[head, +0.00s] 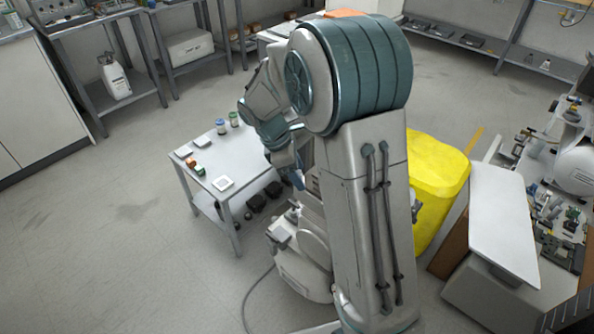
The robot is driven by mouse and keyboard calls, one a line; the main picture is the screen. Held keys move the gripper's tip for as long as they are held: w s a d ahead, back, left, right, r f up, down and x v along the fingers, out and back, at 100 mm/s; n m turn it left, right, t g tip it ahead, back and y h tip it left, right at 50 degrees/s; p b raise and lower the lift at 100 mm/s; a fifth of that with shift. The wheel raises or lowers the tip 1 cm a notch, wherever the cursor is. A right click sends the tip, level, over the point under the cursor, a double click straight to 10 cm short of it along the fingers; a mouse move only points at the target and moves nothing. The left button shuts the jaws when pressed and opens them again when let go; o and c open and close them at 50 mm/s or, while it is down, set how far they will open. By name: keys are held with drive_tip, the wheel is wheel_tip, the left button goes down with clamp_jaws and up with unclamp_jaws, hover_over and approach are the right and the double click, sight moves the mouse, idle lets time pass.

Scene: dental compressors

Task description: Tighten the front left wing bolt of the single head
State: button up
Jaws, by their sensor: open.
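My arm fills the middle of the head view and bends down on its left side. The end of my gripper (298,181) shows small and dark blue, partly hidden behind my own arm; it is open, and I see nothing held in it. Below it is a pale rounded machine (300,268) on the floor with a cable, partly covered by my arm; I cannot tell whether it is the single head. My gripper appears above this machine, with the distance unclear. No wing bolt can be made out.
A small white table (206,165) with jars and small trays stands left of my arm. A yellow bin (435,180) stands to the right, beside a white panel (503,222). Machinery with a white tank (578,170) is at the far right. The left floor is open.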

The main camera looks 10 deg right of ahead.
drive_tip(key=shift+c, duration=0.4)
drive_tip(key=c, duration=0.9)
drive_tip(key=shift+r+m+p, duration=0.15)
drive_tip(key=shift+m+p, duration=0.25)
drive_tip(key=m+g+p, duration=0.1)
drive_tip(key=m+p, duration=0.1)
drive_tip(key=shift+w+r+m+y, duration=0.1)
drive_tip(key=shift+w+m+y, duration=0.05)
drive_tip(key=shift+m+y, duration=0.25)
drive_tip(key=m+p, duration=0.1)
drive_tip(key=m, duration=0.1)
drive_tip(key=m+g+y+p, duration=0.1)
drive_tip(key=m+p, duration=0.1)
drive_tip(key=shift+d+m+g, duration=0.1)
drive_tip(key=shift+m+g, duration=0.2)
drive_tip(key=m+p, duration=0.1)
drive_tip(key=m, duration=0.1)
drive_tip(key=m+y, duration=0.1)
drive_tip(key=m, duration=0.1)
drive_tip(key=shift+w+d+m+g+y+p, duration=0.1)
drive_tip(key=shift+w+m+g+y+p, duration=0.05)
drive_tip(key=shift+m+g+y+p, duration=0.2)
drive_tip(key=m+y, duration=0.1)
drive_tip(key=m, duration=0.1)
drive_tip(key=m+y+p, duration=0.1)
drive_tip(key=m, duration=0.2)
drive_tip(key=shift+d, duration=0.15)
